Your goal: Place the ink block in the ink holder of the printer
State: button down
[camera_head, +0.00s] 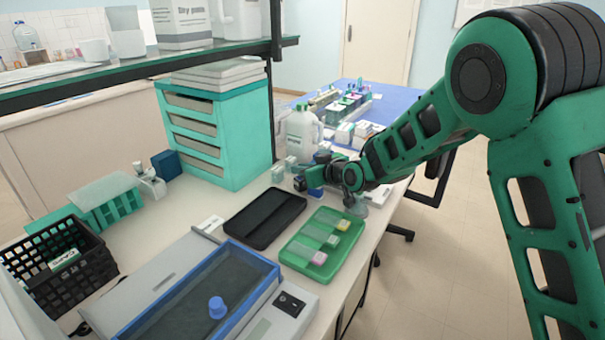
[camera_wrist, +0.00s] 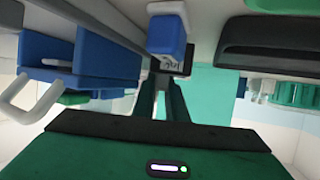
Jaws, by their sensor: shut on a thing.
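My gripper (camera_head: 304,183) is over the far right part of the bench in the head view. In the wrist view my gripper (camera_wrist: 164,76) is shut on the ink block (camera_wrist: 168,38), a blue block with a white end and small "Ink" lettering by the fingertips. In the head view a small blue patch (camera_head: 315,191) at the gripper seems to be this block; the hand partly hides it. I cannot pick out the printer or its ink holder for certain. A blue body with a white loop handle (camera_wrist: 95,62) is at left in the wrist view.
A black tray (camera_head: 262,214) and a green tray (camera_head: 295,259) with small coloured blocks lie nearer than my gripper. A white jug (camera_head: 300,136) and small bottles stand close behind it. A teal drawer cabinet (camera_head: 225,135) stands left. A blue-framed device (camera_head: 190,305) fills the front.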

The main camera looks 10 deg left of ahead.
jog(key=shift+f, duration=0.45)
jog(key=c, duration=2)
grip_release()
jog(key=shift+c, duration=0.2)
